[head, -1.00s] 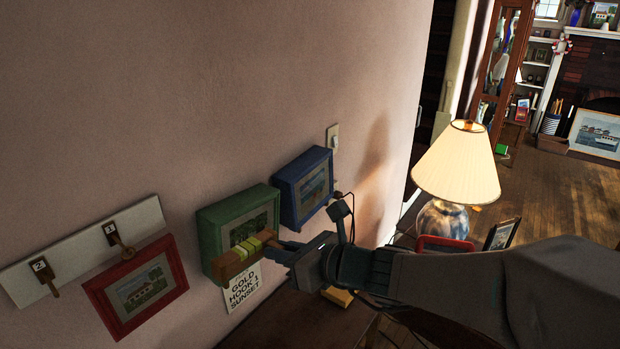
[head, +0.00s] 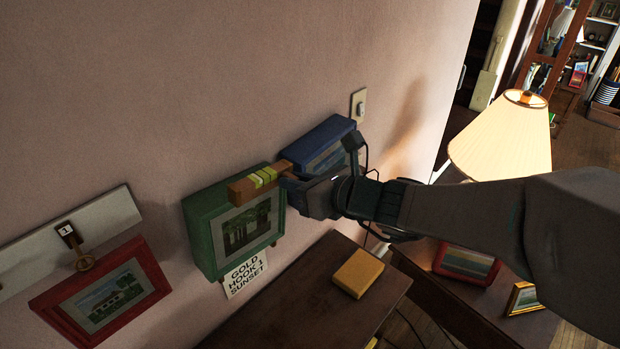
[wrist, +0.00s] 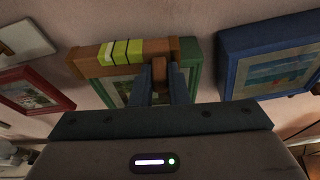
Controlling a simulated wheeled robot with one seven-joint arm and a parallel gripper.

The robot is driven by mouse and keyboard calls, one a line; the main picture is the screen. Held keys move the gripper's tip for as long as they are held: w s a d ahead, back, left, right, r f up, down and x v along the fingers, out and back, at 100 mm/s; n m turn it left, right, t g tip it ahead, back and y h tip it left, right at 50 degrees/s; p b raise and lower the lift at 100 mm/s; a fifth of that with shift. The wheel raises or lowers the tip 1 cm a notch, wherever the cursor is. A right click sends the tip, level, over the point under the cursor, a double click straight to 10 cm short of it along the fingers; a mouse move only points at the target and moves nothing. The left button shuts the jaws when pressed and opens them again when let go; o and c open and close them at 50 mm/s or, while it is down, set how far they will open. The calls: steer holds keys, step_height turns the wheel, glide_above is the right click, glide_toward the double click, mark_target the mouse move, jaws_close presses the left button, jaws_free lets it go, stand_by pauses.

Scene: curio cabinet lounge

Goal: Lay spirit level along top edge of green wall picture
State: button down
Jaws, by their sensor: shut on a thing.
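The green wall picture (head: 236,228) hangs on the wall between a red and a blue one; it also shows in the wrist view (wrist: 194,62). The spirit level (head: 243,187) is a wooden bar with a lime-yellow striped middle. My gripper (head: 288,178) is shut on the level near its right end, and the wrist view shows the fingers closed (wrist: 160,75) there. In the wrist view the level (wrist: 95,58) lies across the green frame's upper side. In the head view it is near the top right of that frame. I cannot tell whether it touches the frame.
The blue picture (head: 318,142) is close behind my gripper. The red picture (head: 103,292) hangs at left below a white hook board (head: 70,240). A paper sign (head: 246,277) hangs under the green picture. A brown table (head: 300,300) holds a yellow block (head: 358,273). A lamp (head: 500,135) stands at right.

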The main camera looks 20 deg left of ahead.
mark_target(284, 175)
steer(key=x, duration=0.3)
steer(key=shift+w+a+r, duration=0.15)
steer(key=shift+a+r, duration=0.1)
steer(key=shift+a, duration=0.1)
steer(key=x, duration=0.4)
steer(key=shift+w+a+r+b, duration=0.15)
steer(key=shift+r+b, duration=0.15)
steer(key=shift+b, duration=0.05)
steer(key=shift+f+b, duration=0.55)
steer(key=shift+b, duration=0.1)
steer(key=shift+f+b, duration=0.6)
steer(key=shift+b, duration=0.1)
steer(key=shift+f+b, duration=0.25)
steer(key=shift+b, duration=0.1)
steer(key=c, duration=1.3)
jaws_free()
